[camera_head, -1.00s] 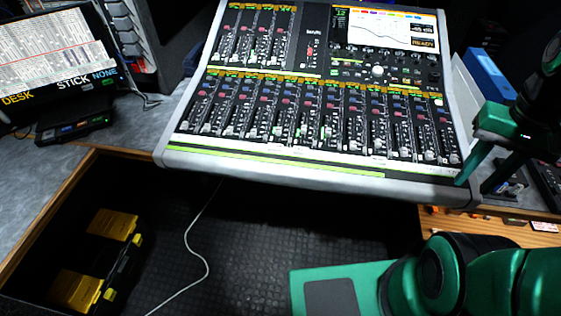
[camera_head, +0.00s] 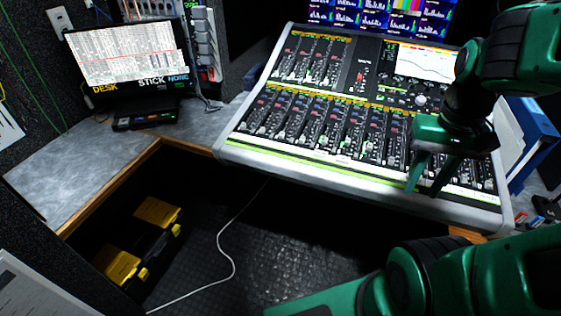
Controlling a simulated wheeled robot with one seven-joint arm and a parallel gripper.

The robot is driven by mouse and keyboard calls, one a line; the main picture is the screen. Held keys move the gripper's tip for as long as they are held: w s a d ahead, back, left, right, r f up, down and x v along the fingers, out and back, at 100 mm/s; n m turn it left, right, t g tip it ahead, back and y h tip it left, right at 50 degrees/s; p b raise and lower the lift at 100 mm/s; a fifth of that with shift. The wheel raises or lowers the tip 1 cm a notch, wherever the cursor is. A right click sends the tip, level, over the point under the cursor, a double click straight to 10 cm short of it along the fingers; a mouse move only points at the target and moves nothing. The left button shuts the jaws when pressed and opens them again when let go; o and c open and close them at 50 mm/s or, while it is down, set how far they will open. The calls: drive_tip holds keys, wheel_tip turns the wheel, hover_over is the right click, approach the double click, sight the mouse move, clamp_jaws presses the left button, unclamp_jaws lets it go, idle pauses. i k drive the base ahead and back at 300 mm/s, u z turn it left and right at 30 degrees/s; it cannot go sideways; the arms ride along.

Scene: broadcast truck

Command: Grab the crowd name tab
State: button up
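I cannot make out a tab marked crowd in the head view. A strip of small yellow-orange labels (camera_head: 345,108) runs across the mixing desk (camera_head: 300,158), but their writing is too small to read. My gripper (camera_head: 422,187) hangs over the right front part of the desk. Its two green fingers point down and stand apart, with nothing visible between them. The fingers and my arm hide some of the faders and the right part of the desk's screen.
A monitor (camera_head: 125,52) stands on the grey counter (camera_head: 75,165) at left. Below are a black and yellow case (camera_head: 140,240) and a white cable (camera_head: 232,255) on the dark floor. Blue and white binders (camera_head: 530,135) stand right of the desk. The left counter is mostly clear.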

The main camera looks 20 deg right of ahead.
sight(317, 153)
drive_tip(key=u, duration=1.95)
drive_tip(key=k, duration=1.8)
drive_tip(key=z, duration=0.95)
drive_tip(key=i, duration=1.05)
drive_tip(key=u, duration=0.05)
